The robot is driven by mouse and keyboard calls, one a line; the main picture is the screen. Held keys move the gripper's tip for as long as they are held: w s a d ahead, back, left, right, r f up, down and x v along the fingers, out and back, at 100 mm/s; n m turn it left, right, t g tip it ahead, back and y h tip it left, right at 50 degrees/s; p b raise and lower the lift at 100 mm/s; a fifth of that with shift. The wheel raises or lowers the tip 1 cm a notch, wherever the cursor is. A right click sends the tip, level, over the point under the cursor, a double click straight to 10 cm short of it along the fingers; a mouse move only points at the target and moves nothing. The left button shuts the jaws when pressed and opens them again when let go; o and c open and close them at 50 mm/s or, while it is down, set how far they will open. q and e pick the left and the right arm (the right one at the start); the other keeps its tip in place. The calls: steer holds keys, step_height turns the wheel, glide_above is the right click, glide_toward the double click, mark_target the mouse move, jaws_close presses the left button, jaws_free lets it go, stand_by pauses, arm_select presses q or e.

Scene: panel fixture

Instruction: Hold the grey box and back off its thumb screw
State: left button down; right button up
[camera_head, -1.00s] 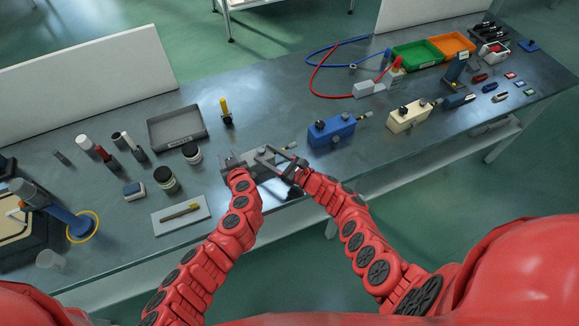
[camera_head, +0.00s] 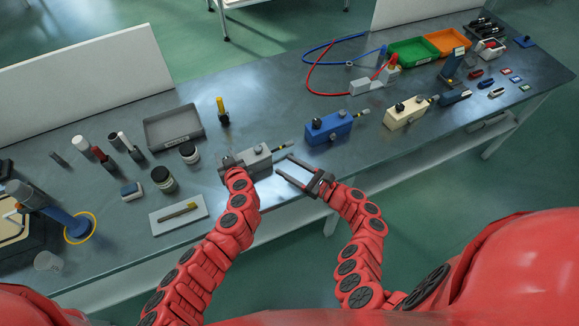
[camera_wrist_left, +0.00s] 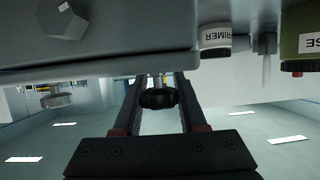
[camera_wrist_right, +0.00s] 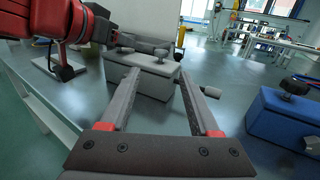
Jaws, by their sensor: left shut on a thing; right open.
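The grey box (camera_head: 257,161) stands near the bench's front edge, and it also shows in the right wrist view (camera_wrist_right: 148,80). Small knobs (camera_wrist_right: 160,53) sit on its top; I cannot tell which is the thumb screw.
A blue box (camera_head: 328,128) and a cream box (camera_head: 405,114) stand to the right. Behind are a grey tray (camera_head: 173,130) and a yellow-handled tool (camera_head: 222,112). Jars (camera_head: 164,180) and a white plate with a brush (camera_head: 178,214) lie left. Bare bench lies behind the grey box.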

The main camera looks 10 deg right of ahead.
mark_target(260, 151)
steer(key=shift+a, duration=0.1)
steer(key=a+t, duration=0.1)
steer(key=s+a+m+t+h, duration=0.1)
steer(key=s+a+m+h, duration=0.1)
steer(key=shift+r+t, duration=0.25)
steer(key=shift+t, duration=0.15)
steer(key=shift+s+a+m+t+h, duration=0.2)
steer(key=shift+s+m+t+h, duration=0.35)
steer(key=shift+m+h, duration=0.4)
steer(key=shift+s+d+f+m+t+h, duration=0.15)
steer(key=shift+s+m+h, duration=0.1)
steer(key=shift+s+h, duration=0.25)
steer(key=shift+s+f+m+t+h, duration=0.1)
steer(key=shift+s+m+h, duration=0.15)
steer(key=shift+h, duration=0.4)
steer(key=x, duration=1.2)
steer(key=shift+s, duration=0.1)
jaws_close()
